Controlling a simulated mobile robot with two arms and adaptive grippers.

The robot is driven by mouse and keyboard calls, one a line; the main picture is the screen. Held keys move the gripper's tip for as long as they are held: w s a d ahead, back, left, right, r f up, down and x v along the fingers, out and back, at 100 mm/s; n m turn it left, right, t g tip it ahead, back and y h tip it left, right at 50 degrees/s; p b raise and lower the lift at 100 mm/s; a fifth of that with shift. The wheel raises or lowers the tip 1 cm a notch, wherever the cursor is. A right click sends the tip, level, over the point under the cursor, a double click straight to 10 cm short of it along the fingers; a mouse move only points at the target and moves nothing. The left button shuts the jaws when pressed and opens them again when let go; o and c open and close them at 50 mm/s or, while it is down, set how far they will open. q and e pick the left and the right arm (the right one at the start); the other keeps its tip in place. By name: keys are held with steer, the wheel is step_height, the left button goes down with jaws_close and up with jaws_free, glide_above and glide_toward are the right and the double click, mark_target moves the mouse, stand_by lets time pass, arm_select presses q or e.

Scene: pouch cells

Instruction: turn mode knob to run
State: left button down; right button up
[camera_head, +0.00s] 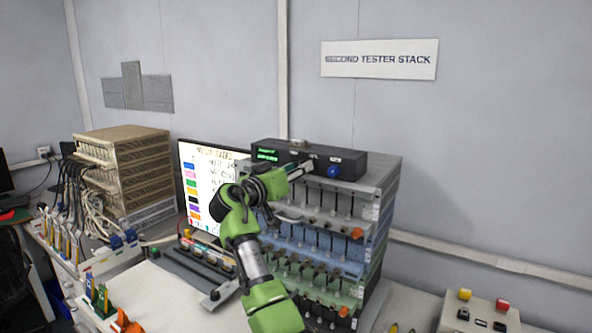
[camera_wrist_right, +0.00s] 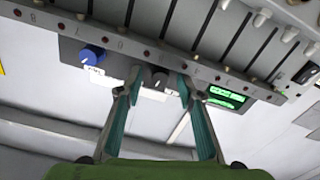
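A black control box (camera_head: 265,146) sits on top of the tester stack, with a green lit display (camera_head: 266,155) and a blue knob (camera_head: 333,171) on its front. In the right wrist view the box appears upside down, with the blue knob (camera_wrist_right: 93,55), a black knob (camera_wrist_right: 158,77) and the green display (camera_wrist_right: 226,97). My right gripper (camera_wrist_right: 159,80) is open, its two fingers on either side of the black knob; contact cannot be told. In the head view the gripper (camera_head: 302,170) hides this knob. The labels are too small to read. My left gripper is not in view.
The tester stack (camera_head: 378,215) holds rows of pouch cells below the box. A monitor (camera_head: 197,180) stands just left of my right arm. A brown rack (camera_head: 125,150) with cables is farther left. A button panel (camera_head: 480,312) is at the lower right.

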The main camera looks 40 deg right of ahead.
steer(key=v, duration=1.2)
steer(key=shift+f, duration=0.1)
